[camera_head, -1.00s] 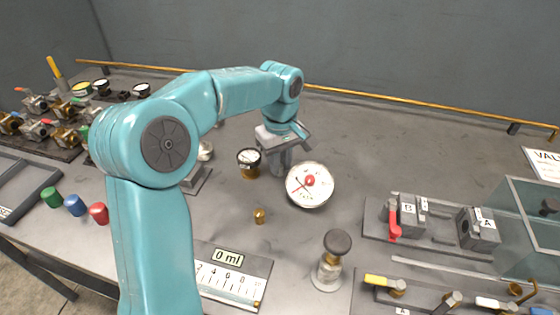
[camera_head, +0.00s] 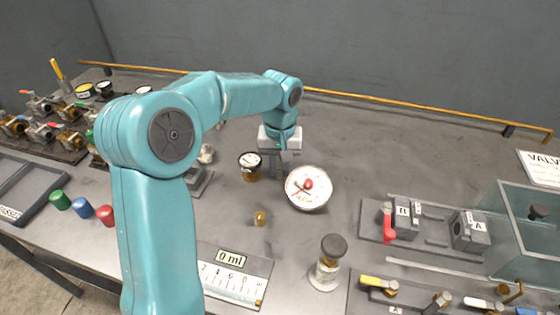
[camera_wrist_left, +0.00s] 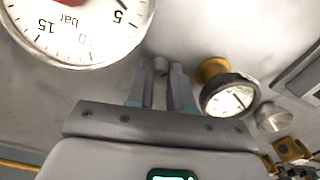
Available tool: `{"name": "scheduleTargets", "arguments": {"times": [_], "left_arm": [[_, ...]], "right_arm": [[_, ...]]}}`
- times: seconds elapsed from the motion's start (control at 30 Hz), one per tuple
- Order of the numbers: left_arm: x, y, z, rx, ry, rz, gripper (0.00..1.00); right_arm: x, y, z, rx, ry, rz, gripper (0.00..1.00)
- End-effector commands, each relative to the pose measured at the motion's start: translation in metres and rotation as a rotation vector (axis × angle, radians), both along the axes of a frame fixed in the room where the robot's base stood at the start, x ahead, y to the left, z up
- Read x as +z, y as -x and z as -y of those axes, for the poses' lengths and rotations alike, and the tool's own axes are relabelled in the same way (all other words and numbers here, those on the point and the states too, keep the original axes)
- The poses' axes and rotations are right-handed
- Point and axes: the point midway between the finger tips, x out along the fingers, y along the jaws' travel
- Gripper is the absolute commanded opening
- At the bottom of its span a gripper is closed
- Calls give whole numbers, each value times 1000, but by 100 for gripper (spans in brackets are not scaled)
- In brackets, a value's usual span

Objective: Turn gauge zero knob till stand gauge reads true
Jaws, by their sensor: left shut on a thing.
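The large white dial gauge (camera_head: 309,188), with a red centre, faces up on the bench. Part of its face, marked in bar, fills the upper left of the left wrist view (camera_wrist_left: 85,35); its exact reading cannot be told. My left gripper (camera_head: 284,166) points down just behind and left of this gauge. In the left wrist view its fingers (camera_wrist_left: 162,78) are shut on a small grey knob (camera_wrist_left: 160,64), mostly hidden between the tips. My right gripper is in neither view.
A small black-rimmed gauge (camera_head: 250,161) on a brass fitting stands close left of my left gripper. A brass piece (camera_head: 260,218), a black-capped flask (camera_head: 329,262) and a scale (camera_head: 235,281) marked 0 ml are in front. Clamp blocks (camera_head: 470,232) stand right.

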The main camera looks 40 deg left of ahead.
Motion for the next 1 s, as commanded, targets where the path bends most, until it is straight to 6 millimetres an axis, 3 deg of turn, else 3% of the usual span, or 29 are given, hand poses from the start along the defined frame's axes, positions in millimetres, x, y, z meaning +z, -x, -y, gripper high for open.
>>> {"name": "scheduleTargets", "arguments": {"times": [0.33, 0.87, 0.9, 0.97, 1.0], "left_arm": [[2, -1, -1, -139, -2, 3, 0], [1, -1, -1, -163, -4, 6, 0], [1, -1, -1, -163, -4, 6, 31], [1, -1, -1, -163, -3, 5, 46], [1, -1, -1, -163, -3, 5, 46]], "right_arm": [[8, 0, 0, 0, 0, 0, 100], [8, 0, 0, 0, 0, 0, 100], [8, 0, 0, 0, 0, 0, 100], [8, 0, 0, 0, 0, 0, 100], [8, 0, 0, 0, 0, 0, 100]]}}
